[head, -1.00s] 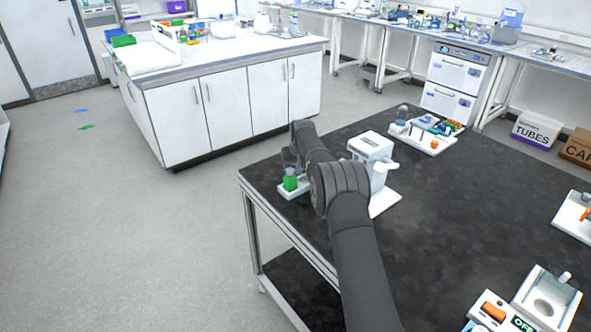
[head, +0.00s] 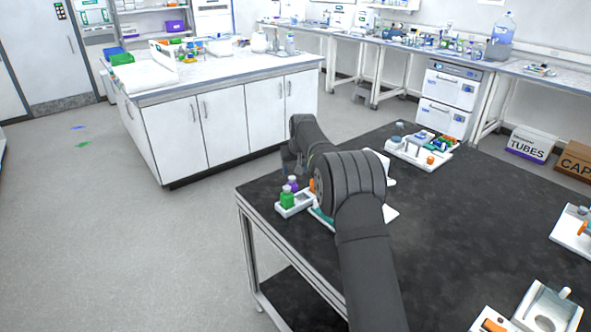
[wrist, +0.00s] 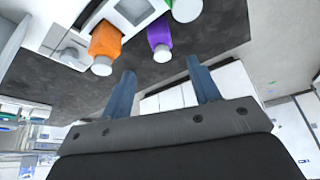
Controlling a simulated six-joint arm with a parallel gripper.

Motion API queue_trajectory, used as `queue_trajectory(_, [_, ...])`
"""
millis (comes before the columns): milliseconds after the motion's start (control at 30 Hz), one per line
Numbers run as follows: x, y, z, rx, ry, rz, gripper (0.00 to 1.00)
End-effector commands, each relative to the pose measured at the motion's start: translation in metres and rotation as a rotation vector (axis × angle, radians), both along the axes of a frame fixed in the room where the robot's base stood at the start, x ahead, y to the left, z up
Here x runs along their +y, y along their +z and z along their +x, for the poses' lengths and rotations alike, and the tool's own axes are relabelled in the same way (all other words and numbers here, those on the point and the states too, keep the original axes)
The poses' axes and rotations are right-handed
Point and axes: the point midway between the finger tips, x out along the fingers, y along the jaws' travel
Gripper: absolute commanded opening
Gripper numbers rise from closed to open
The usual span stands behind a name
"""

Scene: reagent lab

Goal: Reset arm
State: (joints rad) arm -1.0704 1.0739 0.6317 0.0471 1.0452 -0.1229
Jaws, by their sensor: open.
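My gripper (wrist: 162,90) is open in the wrist view, with its two blue fingers apart and nothing between them. Beyond the fingers, toward the top of that view, are an orange bottle (wrist: 106,42), a purple bottle (wrist: 160,36) and part of a green bottle with a white cap. In the head view my arm reaches over the dark table (head: 440,235), and its end is largely hidden behind its own links. The green bottle (head: 287,200) and the purple bottle (head: 293,183) stand in a small white tray (head: 294,211) at the table's left edge.
A white device (head: 388,170) is partly hidden behind my arm. A white tray with small items (head: 412,153) lies at the table's back. Another white device (head: 545,310) stands at the front right. The table's middle right is clear. A white cabinet island (head: 235,115) stands beyond the table.

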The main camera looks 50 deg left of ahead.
Motion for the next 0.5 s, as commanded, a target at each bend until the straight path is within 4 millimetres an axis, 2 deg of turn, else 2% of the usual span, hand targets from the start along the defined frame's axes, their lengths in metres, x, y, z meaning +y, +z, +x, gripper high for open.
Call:
queue_trajectory(233, [0.004, -0.010, 0.001, 0.000, 0.000, -0.001, 0.56])
queue_trajectory(500, [0.018, -0.049, 0.007, 0.001, 0.000, -0.002, 0.56])
